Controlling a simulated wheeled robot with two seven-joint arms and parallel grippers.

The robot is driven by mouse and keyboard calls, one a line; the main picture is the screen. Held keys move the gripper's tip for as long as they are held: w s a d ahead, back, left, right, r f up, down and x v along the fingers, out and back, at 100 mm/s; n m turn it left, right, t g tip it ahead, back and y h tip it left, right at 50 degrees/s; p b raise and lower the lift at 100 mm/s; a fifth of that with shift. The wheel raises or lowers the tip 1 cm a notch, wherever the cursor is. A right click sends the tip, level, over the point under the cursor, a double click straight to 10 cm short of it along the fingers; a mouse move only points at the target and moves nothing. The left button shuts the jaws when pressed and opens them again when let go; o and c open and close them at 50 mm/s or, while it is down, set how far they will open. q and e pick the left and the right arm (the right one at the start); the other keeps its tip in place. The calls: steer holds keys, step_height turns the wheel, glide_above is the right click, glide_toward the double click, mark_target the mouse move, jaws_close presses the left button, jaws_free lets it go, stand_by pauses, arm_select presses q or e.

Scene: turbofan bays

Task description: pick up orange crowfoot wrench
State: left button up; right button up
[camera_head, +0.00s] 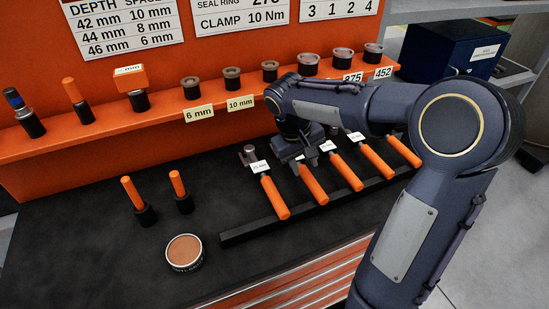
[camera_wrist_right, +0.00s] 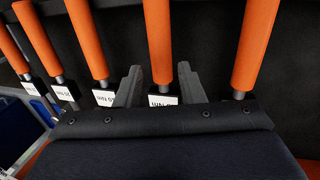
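Several orange-handled wrenches lie side by side on a black rack (camera_head: 240,235) on the dark bench top, each with a white label. The leftmost wrench (camera_head: 274,198) shows a metal head at its far end. My right gripper (camera_head: 312,160) is low over the second wrench from the left (camera_head: 313,185). In the right wrist view my right gripper (camera_wrist_right: 158,82) is open, with one orange handle (camera_wrist_right: 158,40) between its two fingers in the picture. Whether the fingers touch it I cannot tell. The heads of the other wrenches are mostly hidden by my arm. My left gripper is not in view.
An orange shelf (camera_head: 165,118) behind carries ring-shaped parts and orange-topped tools. Two orange pegs in black holders (camera_head: 145,215) and a round tin (camera_head: 185,252) stand on the bench at left. Neighbouring handles (camera_wrist_right: 255,45) lie close on both sides of the gripper.

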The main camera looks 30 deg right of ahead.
mark_target(306, 173)
steer(key=p+x, duration=0.1)
steer(key=x, duration=0.6)
steer(key=shift+f, duration=0.3)
steer(key=shift+r, duration=0.1)
jaws_close()
